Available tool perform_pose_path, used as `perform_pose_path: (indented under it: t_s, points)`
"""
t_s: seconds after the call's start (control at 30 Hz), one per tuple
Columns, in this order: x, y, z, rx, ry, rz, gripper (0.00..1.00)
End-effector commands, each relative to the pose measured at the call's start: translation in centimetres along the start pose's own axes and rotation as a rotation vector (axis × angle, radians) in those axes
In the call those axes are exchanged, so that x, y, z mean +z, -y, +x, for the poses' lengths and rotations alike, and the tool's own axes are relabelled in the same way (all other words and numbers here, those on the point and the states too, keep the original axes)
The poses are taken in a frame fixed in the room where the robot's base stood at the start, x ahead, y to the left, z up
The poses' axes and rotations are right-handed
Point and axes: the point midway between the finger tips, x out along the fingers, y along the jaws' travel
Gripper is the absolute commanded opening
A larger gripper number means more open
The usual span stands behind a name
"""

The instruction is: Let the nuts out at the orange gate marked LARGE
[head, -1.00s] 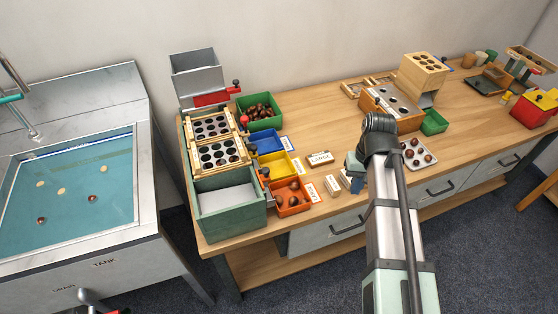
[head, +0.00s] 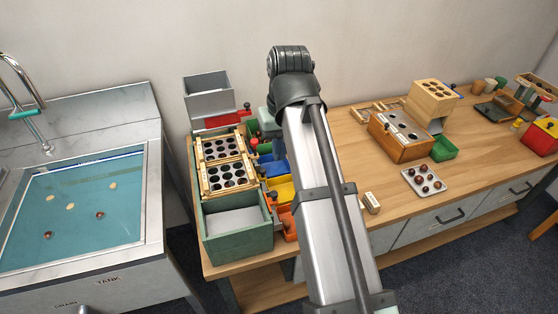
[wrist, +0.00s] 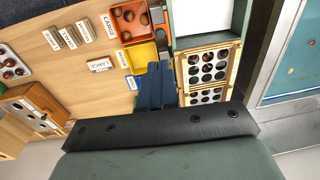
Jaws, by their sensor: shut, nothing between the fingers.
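The orange bin (wrist: 133,38) shows in the wrist view with a few brown nuts in it. A card reading LARGE (wrist: 110,27) lies beside it. An orange gate part with a dark knob (wrist: 157,15) is at the bin's sorter side. In the head view the orange bin (head: 286,222) is partly hidden by my arm. My gripper (wrist: 155,68) is shut and empty. In the wrist view its dark blue fingers reach toward the yellow bin (wrist: 142,55), apart from the orange gate. The gate's exact position cannot be told.
The green sorter box (head: 238,238) and wooden hole trays (head: 228,178) stand beside the bins. A grey hopper (head: 208,98) with a red gate is behind. Loose label cards (wrist: 68,37) lie on the table. A water tank (head: 75,205) is at the left.

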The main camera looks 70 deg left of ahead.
Motion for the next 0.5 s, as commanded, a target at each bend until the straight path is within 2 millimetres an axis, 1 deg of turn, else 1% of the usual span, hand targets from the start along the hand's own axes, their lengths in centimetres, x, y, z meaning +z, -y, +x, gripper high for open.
perform_pose_path:
  t_s: [0.1,0.5]
  points:
    - [0.2,0.0,1.9,0.000,0.002,0.000,0.00]
    - [0.1,0.0,8.4,0.000,0.002,0.001,0.00]
